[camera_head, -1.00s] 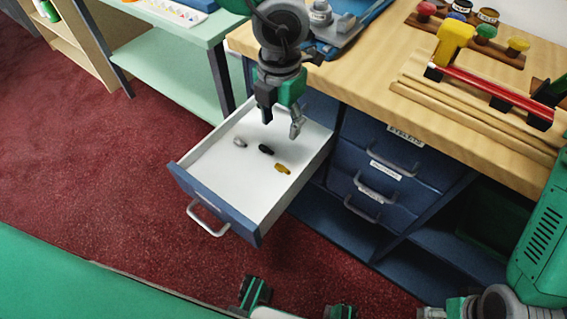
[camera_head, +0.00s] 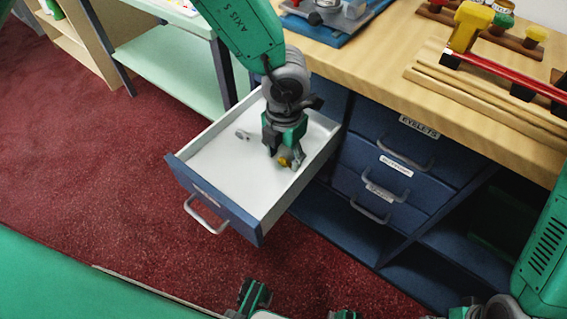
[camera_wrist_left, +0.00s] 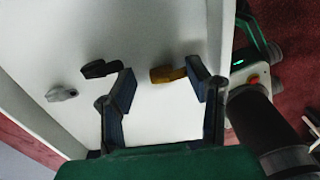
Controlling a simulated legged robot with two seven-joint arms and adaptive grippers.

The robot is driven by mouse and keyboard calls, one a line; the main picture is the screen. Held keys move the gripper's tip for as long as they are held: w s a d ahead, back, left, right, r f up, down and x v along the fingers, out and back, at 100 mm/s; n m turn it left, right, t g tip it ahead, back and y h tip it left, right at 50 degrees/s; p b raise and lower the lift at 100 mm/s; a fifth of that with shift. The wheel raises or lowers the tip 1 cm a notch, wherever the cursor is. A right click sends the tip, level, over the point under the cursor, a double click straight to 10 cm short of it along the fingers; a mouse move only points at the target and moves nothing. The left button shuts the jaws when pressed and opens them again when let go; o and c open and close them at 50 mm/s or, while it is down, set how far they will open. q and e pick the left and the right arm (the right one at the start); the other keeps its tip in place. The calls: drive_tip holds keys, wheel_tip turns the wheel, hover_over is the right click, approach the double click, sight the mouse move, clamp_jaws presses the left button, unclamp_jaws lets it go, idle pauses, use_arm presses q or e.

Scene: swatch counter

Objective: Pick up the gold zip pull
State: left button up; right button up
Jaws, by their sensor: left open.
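The gold zip pull (camera_head: 283,162) lies on the white floor of the open drawer (camera_head: 225,170). My left gripper (camera_head: 284,158) is open and lowered into the drawer, over the gold pull. In the left wrist view the gold pull (camera_wrist_left: 168,75) lies between the two fingers (camera_wrist_left: 160,88), nearer the right one. I cannot tell whether that finger touches it. A black pull (camera_wrist_left: 100,68) lies just outside the left finger. A silver pull (camera_head: 242,134) lies farther left, also in the wrist view (camera_wrist_left: 62,94). Green and dark parts at the head view's bottom edge may be my right gripper; its jaws are unclear.
The drawer's side walls stand close around my left gripper. A wooden counter (camera_head: 420,72) with blue labelled drawers (camera_head: 385,160) is to the right. A pale green shelf table (camera_head: 180,70) is behind to the left. Dark red carpet (camera_head: 90,170) is clear at the left.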

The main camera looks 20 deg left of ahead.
sight(285, 162)
use_arm(q)
drive_tip(key=shift+f, duration=0.3)
drive_tip(key=shift+d+r, duration=0.1)
drive_tip(key=shift+c, duration=0.4)
drive_tip(key=c, duration=0.7)
wheel_tip(285, 162, up, 18)
drive_tip(key=p, duration=0.6)
